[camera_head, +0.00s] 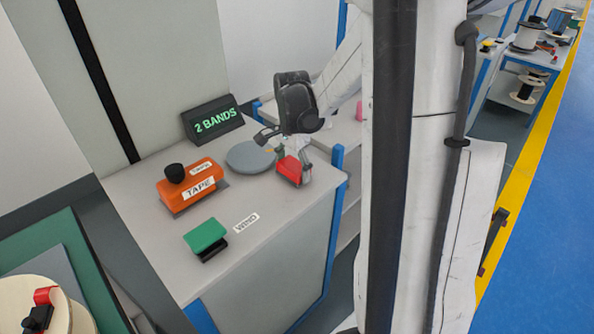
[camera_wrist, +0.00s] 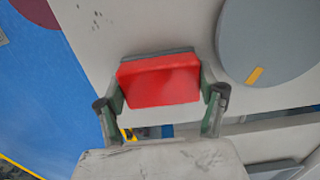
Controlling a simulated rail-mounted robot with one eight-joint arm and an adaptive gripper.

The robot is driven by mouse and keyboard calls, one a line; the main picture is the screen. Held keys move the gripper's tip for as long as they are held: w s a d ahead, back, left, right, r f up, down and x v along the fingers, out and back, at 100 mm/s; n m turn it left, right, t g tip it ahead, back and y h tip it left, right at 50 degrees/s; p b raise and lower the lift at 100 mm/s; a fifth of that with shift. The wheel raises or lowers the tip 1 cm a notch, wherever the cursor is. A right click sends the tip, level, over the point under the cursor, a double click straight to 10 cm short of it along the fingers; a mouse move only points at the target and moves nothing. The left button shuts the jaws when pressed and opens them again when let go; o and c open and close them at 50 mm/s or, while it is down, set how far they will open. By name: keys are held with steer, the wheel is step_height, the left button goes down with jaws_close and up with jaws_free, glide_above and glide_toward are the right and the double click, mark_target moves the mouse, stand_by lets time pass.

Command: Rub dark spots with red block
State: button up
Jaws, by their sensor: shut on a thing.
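A red block (camera_head: 291,169) with a grey underside is at the right part of the grey tabletop. In the wrist view the red block (camera_wrist: 158,80) lies between the two fingers of my gripper (camera_wrist: 161,101). In the head view my gripper (camera_head: 288,156) points down and is shut on the block. I cannot tell whether the block touches the tabletop. Small dark spots (camera_wrist: 97,20) mark the light surface beyond the block, up and to the left in the wrist view. I cannot make them out in the head view.
A grey disc (camera_head: 250,157) lies just left of the block. An orange TAPE unit (camera_head: 189,185) with a black knob, a green WIND pad (camera_head: 205,236) and a "2 BANDS" display (camera_head: 212,119) stand farther left. The table's blue-trimmed edge (camera_head: 334,190) is close on the right.

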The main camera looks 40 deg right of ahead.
mark_target(320, 187)
steer(key=shift+w, duration=0.85)
steer(key=shift+w+d, duration=0.2)
steer(key=shift+d, duration=0.85)
steer(key=shift+s+d+f+b, duration=0.1)
steer(key=shift+s+b, duration=0.05)
steer(key=shift+s, duration=0.75)
steer(key=shift+s+d+b, duration=0.1)
steer(key=shift+s+b, duration=0.05)
steer(key=shift+s, duration=0.7)
steer(key=shift+s+d, duration=0.2)
steer(key=shift+s, duration=1.45)
steer(key=shift+s+d+f, duration=0.1)
steer(key=shift+s+d, duration=0.05)
steer(key=shift+s, duration=1.5)
steer(key=shift+r+p, duration=2.1)
steer(key=shift+r, duration=0.95)
steer(key=shift+r, duration=0.1)
